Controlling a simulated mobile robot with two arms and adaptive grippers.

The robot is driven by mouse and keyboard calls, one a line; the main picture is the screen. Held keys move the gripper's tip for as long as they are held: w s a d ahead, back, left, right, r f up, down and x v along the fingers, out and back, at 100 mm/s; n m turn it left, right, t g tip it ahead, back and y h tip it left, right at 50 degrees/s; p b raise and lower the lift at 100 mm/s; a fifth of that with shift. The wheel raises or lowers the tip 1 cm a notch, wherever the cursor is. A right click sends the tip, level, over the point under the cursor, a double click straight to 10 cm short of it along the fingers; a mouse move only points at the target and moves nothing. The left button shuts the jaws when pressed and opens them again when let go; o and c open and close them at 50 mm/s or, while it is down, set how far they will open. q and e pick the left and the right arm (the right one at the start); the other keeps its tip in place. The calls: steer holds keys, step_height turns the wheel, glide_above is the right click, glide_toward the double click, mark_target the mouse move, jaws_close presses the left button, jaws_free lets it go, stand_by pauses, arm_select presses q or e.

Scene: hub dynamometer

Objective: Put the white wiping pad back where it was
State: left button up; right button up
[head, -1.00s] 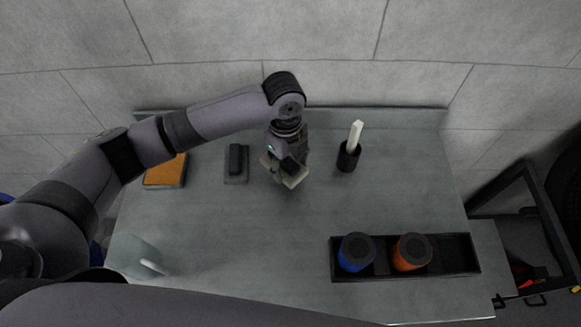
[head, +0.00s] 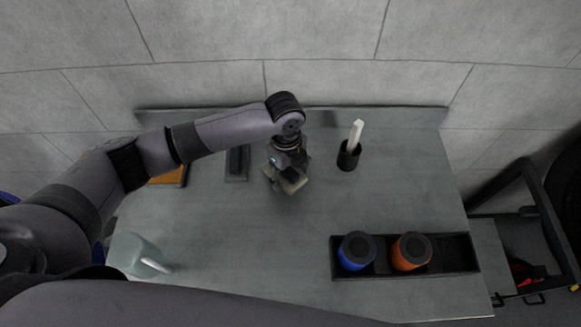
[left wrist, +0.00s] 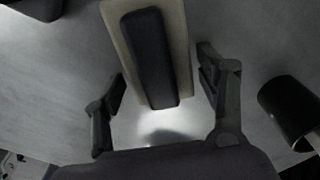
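The white wiping pad (head: 293,184), off-white with a black handle, is at the back middle of the table, partly hidden under my left gripper (head: 286,176). In the left wrist view, the pad (left wrist: 117,22) and its black handle (left wrist: 150,60) lie ahead of my left gripper (left wrist: 160,80). The two fingers are spread wide, one on each side of the pad's near end, with small gaps visible. I cannot tell whether the pad lies flat on the table. My right gripper is not in view.
A grey block with black handle (head: 237,164) and an orange pad (head: 170,177) lie left. A black cup (head: 348,157) holding a white stick stands right. A black tray (head: 455,252) with blue and orange cylinders is front right; a pale mug (head: 133,254) is front left.

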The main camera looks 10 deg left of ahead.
mark_target(288, 170)
arm_select(q)
steer(key=shift+o, duration=0.6)
steer(key=shift+r, duration=0.1)
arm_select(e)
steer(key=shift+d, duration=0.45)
arm_select(q)
step_height(288, 170, up, 12)
steer(key=b, duration=0.2)
steer(key=shift+w+a, duration=0.15)
steer(key=shift+a, duration=0.1)
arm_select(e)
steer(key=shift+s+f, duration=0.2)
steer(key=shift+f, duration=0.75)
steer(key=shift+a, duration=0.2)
